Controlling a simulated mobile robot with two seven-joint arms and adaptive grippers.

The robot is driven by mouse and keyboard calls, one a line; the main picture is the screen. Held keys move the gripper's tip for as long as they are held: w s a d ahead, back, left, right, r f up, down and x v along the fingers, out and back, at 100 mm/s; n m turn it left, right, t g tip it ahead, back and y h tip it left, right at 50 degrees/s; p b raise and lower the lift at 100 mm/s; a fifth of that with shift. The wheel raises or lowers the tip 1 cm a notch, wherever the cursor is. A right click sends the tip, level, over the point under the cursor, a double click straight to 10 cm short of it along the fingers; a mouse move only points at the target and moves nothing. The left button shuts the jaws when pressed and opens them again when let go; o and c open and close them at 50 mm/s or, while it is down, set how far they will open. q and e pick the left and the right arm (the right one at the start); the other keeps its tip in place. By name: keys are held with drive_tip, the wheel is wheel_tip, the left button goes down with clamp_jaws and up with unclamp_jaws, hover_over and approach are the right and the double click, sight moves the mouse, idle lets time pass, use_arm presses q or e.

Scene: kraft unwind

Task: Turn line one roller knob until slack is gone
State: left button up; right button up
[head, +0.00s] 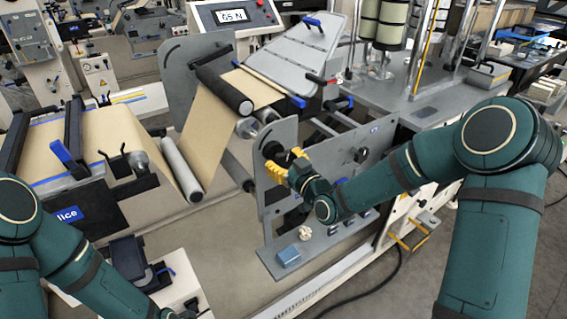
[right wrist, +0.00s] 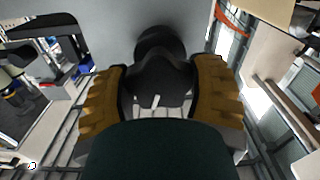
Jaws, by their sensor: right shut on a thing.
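The black roller knob (head: 271,150) is on the grey side plate (head: 283,132) of the line, near the middle of the head view. My right gripper (head: 285,166), with yellow fingers, is at the knob. In the right wrist view the black knob (right wrist: 160,75) sits between the two yellow fingers (right wrist: 160,95), which are shut on it. Brown kraft web (head: 205,125) runs over a black roller (head: 222,90) and down to a grey roller (head: 182,168), dipping between them. The display (head: 233,15) reads about 65 N. My left gripper is not visible; only its arm shows at the lower left.
A splice table (head: 70,200) with a blue-handled clamp is at the left. A lower shelf holds a blue block (head: 289,256) and a crumpled pale piece (head: 305,233). A cable lies on the floor at the lower right.

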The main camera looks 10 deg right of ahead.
drive_tip(key=shift+f+m+b, duration=0.15)
drive_tip(key=shift+m+b, duration=0.15)
drive_tip(key=shift+m, duration=0.7)
drive_tip(key=m, duration=0.4)
drive_tip(key=o, duration=1.3)
drive_tip(key=shift+c, duration=0.2)
drive_tip(key=shift+s, duration=0.1)
drive_tip(key=b+v, duration=0.1)
drive_tip(key=v, duration=0.6)
drive_tip(key=shift+b, duration=0.4)
